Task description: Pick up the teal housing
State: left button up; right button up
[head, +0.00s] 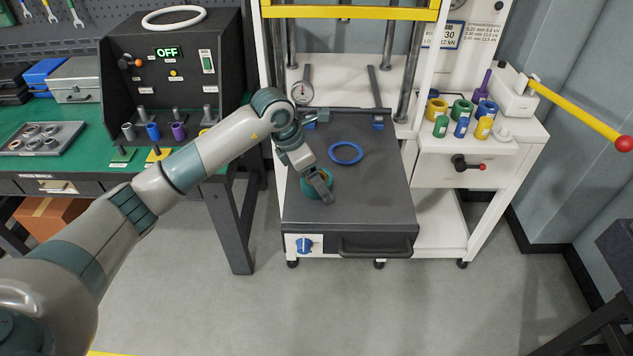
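The teal housing (309,192) is a short round part with an orange-brown inside. It sits on the dark top of the cart (375,210), left of a blue ring (346,153). My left gripper (320,185) is right at the housing, with a grey finger reaching down over it. The gripper hides part of the housing. I cannot tell whether the fingers are closed on it. My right gripper is not in view.
A press frame with a yellow crossbar (350,12) stands behind the cart top. A black control box (177,75) reading OFF is on the green bench at left. Coloured cylinders (462,110) stand on the right shelf. The cart top's right side is clear.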

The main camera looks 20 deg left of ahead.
pick_arm(q)
jog(key=c, duration=1.1)
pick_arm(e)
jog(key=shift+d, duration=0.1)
pick_arm(q)
jog(key=shift+w+r, duration=0.1)
jog(key=shift+r, duration=0.1)
jog(key=shift+c, duration=0.2)
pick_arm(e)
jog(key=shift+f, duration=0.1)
